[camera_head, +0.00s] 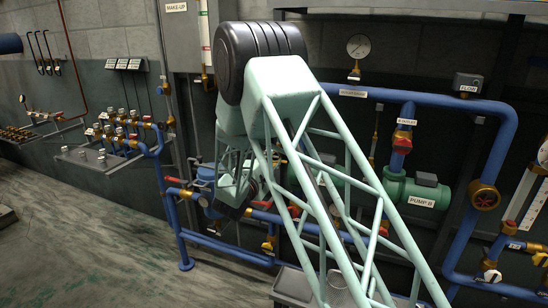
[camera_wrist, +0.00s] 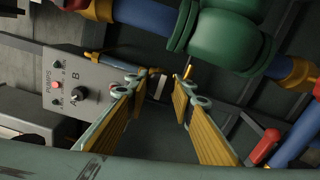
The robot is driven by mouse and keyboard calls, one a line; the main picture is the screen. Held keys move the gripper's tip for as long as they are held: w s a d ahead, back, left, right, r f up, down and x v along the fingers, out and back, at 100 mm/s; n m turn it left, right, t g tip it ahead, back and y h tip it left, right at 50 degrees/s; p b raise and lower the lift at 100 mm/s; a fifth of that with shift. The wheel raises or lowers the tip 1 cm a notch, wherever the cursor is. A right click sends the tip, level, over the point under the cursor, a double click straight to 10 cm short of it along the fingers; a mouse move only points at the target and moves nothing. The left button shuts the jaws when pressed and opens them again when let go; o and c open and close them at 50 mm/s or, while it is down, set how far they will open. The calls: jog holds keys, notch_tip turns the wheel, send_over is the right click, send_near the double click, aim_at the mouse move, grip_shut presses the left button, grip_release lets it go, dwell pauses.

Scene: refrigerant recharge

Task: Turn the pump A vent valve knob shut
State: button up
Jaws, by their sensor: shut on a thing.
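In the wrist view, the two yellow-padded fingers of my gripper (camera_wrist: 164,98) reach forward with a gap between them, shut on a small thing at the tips. I take it to be the pump A vent valve knob; its outline is too dark to make out. Brass and white fittings show just beyond the fingertips. A green pump body (camera_wrist: 225,35) on a blue pipe lies above the fingers. In the head view, my arm covers most of pump A and hides the knob and my fingertips.
In the wrist view, a grey control box (camera_wrist: 85,85) with a black selector and a red button stands left of the fingers. A red valve handle (camera_wrist: 264,147) and blue pipe are at the lower right. In the head view, pump B (camera_head: 415,190) stands right of my arm.

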jog(key=o, duration=0.9)
jog(key=shift+v, duration=6)
jog(key=shift+d+r, duration=0.1)
jog(key=shift+r, duration=0.05)
